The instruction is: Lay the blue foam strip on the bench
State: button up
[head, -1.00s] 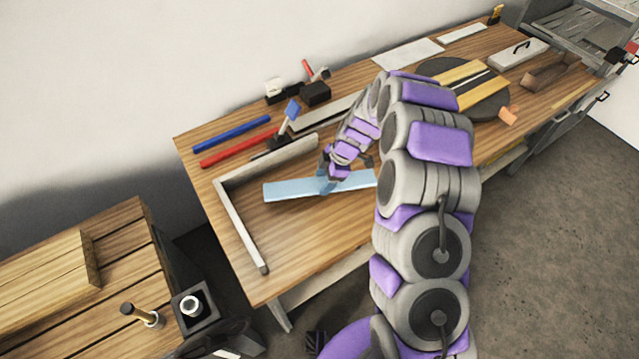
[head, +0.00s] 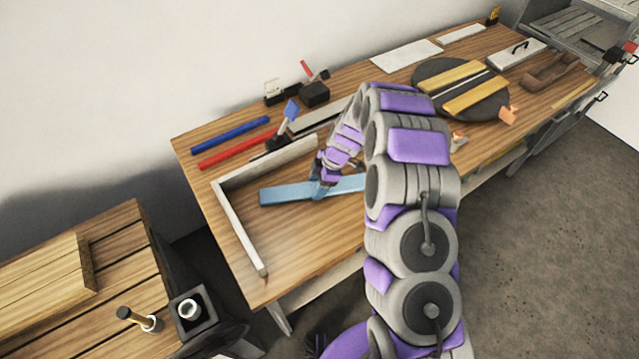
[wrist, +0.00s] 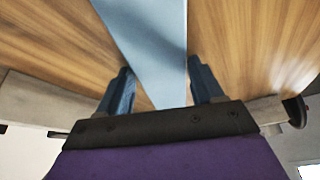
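The blue foam strip (head: 285,194) is a long, pale blue bar at the front left of the wooden bench (head: 300,235). It lies crosswise over the bench's surface, and its right part passes behind my arm. My gripper (head: 319,187) is at the strip's middle. In the wrist view, the strip (wrist: 150,35) runs between the two blue fingers of my gripper (wrist: 161,80). I cannot tell whether the strip's underside touches the bench.
A grey L-shaped bracket (head: 238,228) lies left of and behind the strip. Red (head: 234,150) and blue (head: 230,135) bars lie behind it. A dark round board (head: 428,75) with yellow strips is farther right. Bare bench lies in front of the strip.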

jog(key=o, duration=0.3)
jog(key=shift+a, duration=0.55)
jog(key=shift+d, duration=0.5)
jog(key=shift+r, duration=0.45)
jog(key=s+p+v, duration=0.1)
jog(key=p+v, duration=0.2)
jog(key=v, duration=0.8)
jog(key=s+r+m, duration=0.4)
jog(key=s+r, duration=0.2)
jog(key=r, duration=0.3)
jog(key=s+d+r+m+h, duration=0.1)
jog(key=s+d+r+m, duration=0.1)
jog(key=s, duration=0.5)
jog(key=s+d+r+m+h, duration=0.1)
jog(key=s+d+r+m, duration=0.1)
jog(key=s+r+m, duration=0.2)
jog(key=s+d+r+m+h, duration=0.1)
jog(key=s+d+r+m, duration=0.2)
jog(key=s, duration=0.8)
jog(key=shift+s+r+m+g, duration=0.1)
jog(key=shift+r+m+g, duration=0.2)
jog(key=shift+r, duration=0.45)
jog(key=shift+o, duration=0.6)
jog(key=s+d+m+h, duration=0.1)
jog(key=s+d+m, duration=0.3)
jog(key=s, duration=0.8)
jog(key=m, duration=0.2)
jog(key=shift+m, duration=0.3)
